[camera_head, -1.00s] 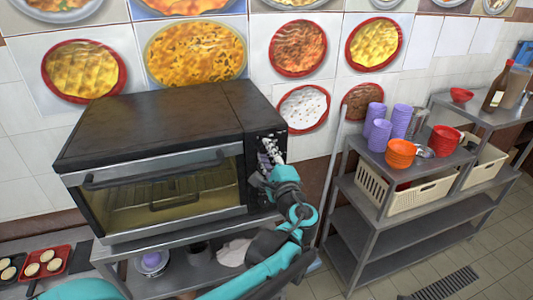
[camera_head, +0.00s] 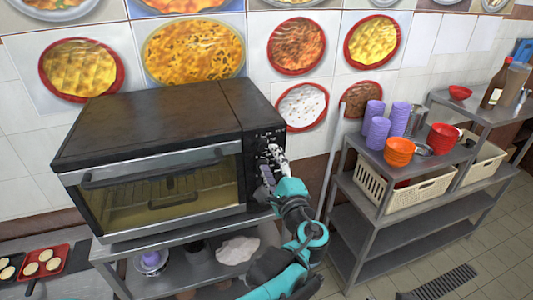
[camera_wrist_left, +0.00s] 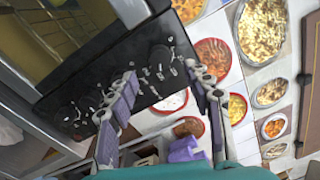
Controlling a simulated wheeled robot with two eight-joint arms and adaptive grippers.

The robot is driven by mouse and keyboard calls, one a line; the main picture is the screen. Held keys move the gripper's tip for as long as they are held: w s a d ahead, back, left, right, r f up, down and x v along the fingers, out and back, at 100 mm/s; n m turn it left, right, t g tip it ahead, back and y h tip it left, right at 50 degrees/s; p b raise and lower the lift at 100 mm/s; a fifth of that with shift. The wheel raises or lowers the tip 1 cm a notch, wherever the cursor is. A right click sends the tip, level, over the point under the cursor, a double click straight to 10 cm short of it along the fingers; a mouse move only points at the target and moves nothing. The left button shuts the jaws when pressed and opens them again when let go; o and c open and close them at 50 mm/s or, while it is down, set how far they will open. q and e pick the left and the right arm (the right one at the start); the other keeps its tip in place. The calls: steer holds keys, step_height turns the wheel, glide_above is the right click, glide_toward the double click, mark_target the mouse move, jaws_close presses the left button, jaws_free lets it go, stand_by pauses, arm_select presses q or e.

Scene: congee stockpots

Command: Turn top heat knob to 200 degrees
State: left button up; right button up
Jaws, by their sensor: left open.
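The black oven (camera_head: 160,125) stands on a metal stand, with its control panel on the right side of its front. My left gripper (camera_head: 271,161) is in front of the upper part of that panel, fingers toward it, and hides much of it in the head view. In the left wrist view the top heat knob (camera_wrist_left: 161,55) is a dark round knob ahead of the spread fingers. My open left gripper (camera_wrist_left: 165,78) has one finger on each side of the knob's line. No contact with the knob is clear, and its setting is too small to read. My right gripper is not in view.
A lower knob (camera_wrist_left: 67,113) is farther left on the panel in the wrist view. A metal shelf (camera_head: 385,215) with purple cups (camera_head: 377,133), orange bowls (camera_head: 399,152) and a cream basket (camera_head: 400,195) stands to the right. The tiled wall is close behind the oven.

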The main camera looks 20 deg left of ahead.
arm_select(q)
steer(key=v, duration=0.7)
